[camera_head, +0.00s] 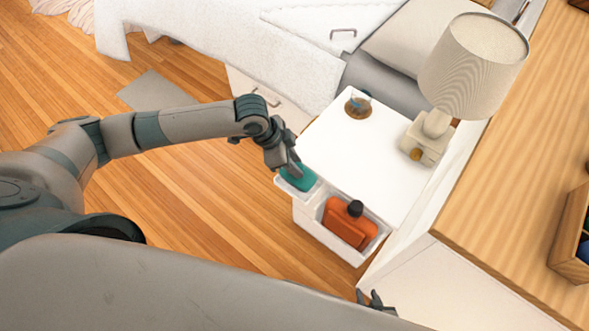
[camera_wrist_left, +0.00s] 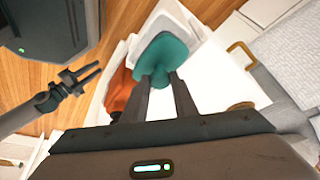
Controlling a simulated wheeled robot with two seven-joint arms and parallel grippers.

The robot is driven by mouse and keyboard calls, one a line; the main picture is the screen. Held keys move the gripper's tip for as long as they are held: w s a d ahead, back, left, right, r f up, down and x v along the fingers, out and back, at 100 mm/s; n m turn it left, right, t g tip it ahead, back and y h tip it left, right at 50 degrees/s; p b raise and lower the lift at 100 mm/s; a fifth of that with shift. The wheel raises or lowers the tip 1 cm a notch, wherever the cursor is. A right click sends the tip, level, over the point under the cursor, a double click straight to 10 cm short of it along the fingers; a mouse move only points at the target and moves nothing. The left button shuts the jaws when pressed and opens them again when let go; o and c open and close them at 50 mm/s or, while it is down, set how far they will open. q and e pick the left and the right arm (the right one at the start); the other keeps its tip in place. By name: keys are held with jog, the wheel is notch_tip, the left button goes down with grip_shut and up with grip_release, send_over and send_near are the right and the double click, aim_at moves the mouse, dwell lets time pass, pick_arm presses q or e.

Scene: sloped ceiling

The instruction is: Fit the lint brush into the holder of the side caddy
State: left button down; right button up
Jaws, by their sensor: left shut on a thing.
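The teal lint brush (camera_head: 299,180) is at the small white holder (camera_head: 284,184) on the left end of the white side caddy (camera_head: 306,222). My left gripper (camera_head: 291,168) is shut on the brush from above. In the left wrist view, the brush (camera_wrist_left: 166,52) lies between and beyond the fingertips (camera_wrist_left: 159,80), with the white holder (camera_wrist_left: 200,27) around its far side. I cannot tell how deep the brush sits; its lower part is hidden. My right gripper (camera_head: 370,298) is low near the caddy, open and empty; it also shows in the left wrist view (camera_wrist_left: 92,77).
An orange bottle (camera_head: 346,225) with a black cap fills the caddy's larger compartment. The caddy is at the edge of a white nightstand (camera_head: 372,150) with a lamp (camera_head: 470,70) and a small round item (camera_head: 357,104). A bed stands behind; a wooden-topped surface (camera_head: 510,180) is at right.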

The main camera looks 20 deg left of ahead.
pick_arm(q)
jog(key=shift+f, duration=1.9)
jog(key=shift+f, duration=0.15)
jog(key=c, duration=1.4)
grip_release()
jog(key=shift+c, duration=0.2)
jog(key=v, duration=1.2)
jog(key=shift+d, duration=0.1)
